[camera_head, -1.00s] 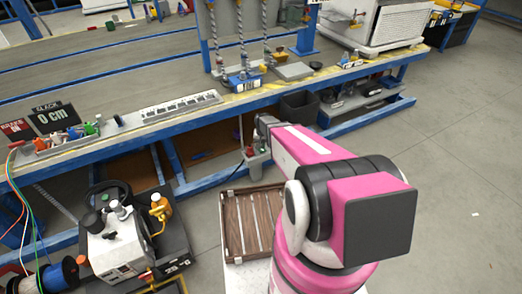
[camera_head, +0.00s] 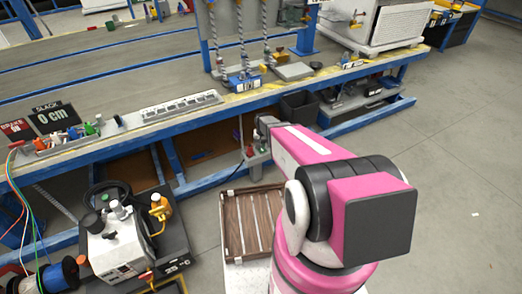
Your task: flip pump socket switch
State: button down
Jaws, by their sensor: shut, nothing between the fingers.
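I cannot pick out my gripper's fingers there, nor tell whether anything touches the box.
The blue-framed workbench (camera_head: 180,110) crosses the view and carries a white power strip (camera_head: 180,105). A pump-like machine (camera_head: 115,240) stands at the lower left. A brown slatted crate (camera_head: 250,225) lies beside my arm.

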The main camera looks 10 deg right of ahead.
jog(key=shift+f, duration=1.3)
dwell(0.9)
jog(key=shift+r, duration=3.55)
jog(key=s+r+n, duration=0.2)
jog(key=s+r, duration=1.9)
jog(key=shift+s, duration=0.15)
